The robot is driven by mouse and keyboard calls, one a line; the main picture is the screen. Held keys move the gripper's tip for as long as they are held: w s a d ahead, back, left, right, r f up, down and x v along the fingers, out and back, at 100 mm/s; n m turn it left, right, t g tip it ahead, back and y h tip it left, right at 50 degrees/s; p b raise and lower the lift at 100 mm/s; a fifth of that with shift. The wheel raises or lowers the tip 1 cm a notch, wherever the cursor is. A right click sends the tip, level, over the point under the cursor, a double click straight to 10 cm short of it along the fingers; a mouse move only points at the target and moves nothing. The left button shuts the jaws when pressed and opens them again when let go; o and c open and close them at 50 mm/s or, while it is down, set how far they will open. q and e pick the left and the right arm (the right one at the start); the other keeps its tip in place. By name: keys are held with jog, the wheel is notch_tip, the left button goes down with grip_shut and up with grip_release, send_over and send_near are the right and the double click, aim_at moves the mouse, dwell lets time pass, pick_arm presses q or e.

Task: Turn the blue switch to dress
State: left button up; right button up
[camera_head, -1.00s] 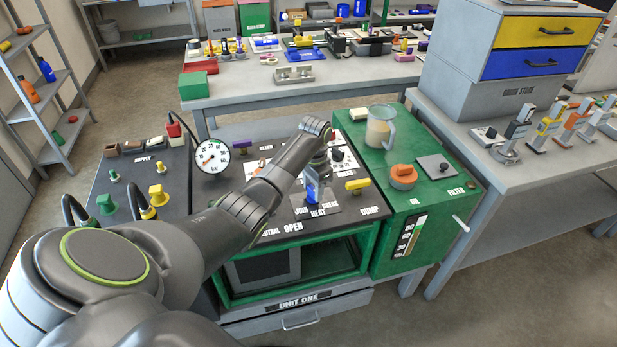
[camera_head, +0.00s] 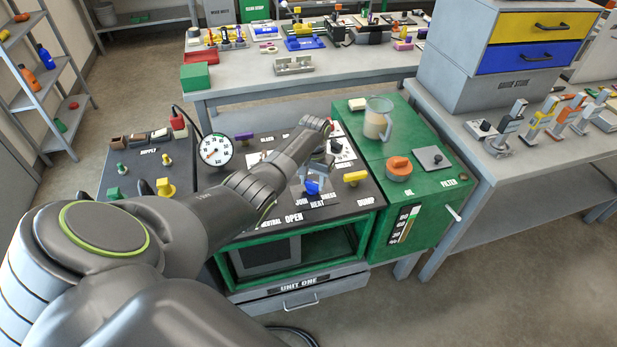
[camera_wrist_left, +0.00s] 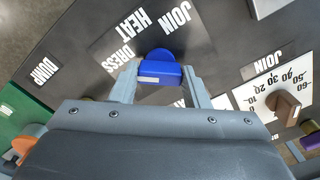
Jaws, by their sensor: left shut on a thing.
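The blue switch (camera_head: 312,187) stands on the dark top of the cart, above the HEAT label and between JOIN and DRESS. In the left wrist view the blue switch (camera_wrist_left: 160,70) sits between the two grey fingers of my left gripper (camera_wrist_left: 161,78), which is shut on it. The labels DRESS, HEAT and JOIN show beside it. I cannot tell which label the switch points at. In the head view my left gripper (camera_head: 318,169) comes down over the switch from above, and the arm hides part of the panel. My right gripper is not in view.
A yellow switch (camera_head: 355,177) stands close to the right, by DUMP. A purple switch (camera_head: 244,137) and a round gauge (camera_head: 215,149) are further back left. A green cabinet with a clear jug (camera_head: 377,122) and an orange knob (camera_head: 399,167) adjoins on the right.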

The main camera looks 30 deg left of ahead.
aim_at(311, 181)
pick_arm(q)
jog(key=shift+w+a+r, duration=0.2)
jog(key=shift+w+r, duration=0.05)
jog(key=shift+r, duration=0.05)
jog(key=o, duration=1)
jog(key=shift+f, duration=0.25)
jog(key=shift+s, duration=0.1)
jog(key=shift+r, duration=0.2)
notch_tip(311, 181, up, 17)
jog(key=shift+a+r+b, duration=0.1)
jog(key=shift+b, duration=0.4)
